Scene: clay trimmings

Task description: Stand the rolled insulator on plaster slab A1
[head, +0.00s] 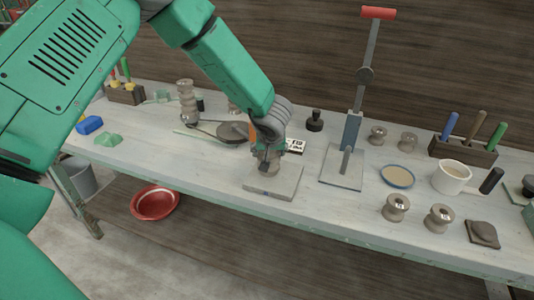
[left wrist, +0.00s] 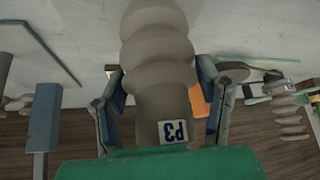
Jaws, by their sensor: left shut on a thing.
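My left gripper (head: 265,150) is shut on a ribbed grey-brown insulator above the near part of the bench. In the left wrist view the insulator (left wrist: 158,60) sits between the two fingers (left wrist: 165,105) and bears a tag reading P3. In the head view the gripper hides most of it; its lower end (head: 265,169) shows over a pale square slab (head: 285,186). I cannot tell whether it touches the slab, and no A1 mark is readable. My right gripper is not in view.
A lever press (head: 342,168) with a red handle stands right of the slab. A second ribbed piece (head: 187,100) stands at the back left, near a dark disc (head: 232,132). Spool-shaped pieces (head: 397,207), a blue-rimmed dish (head: 397,175) and a mug (head: 450,178) are further right.

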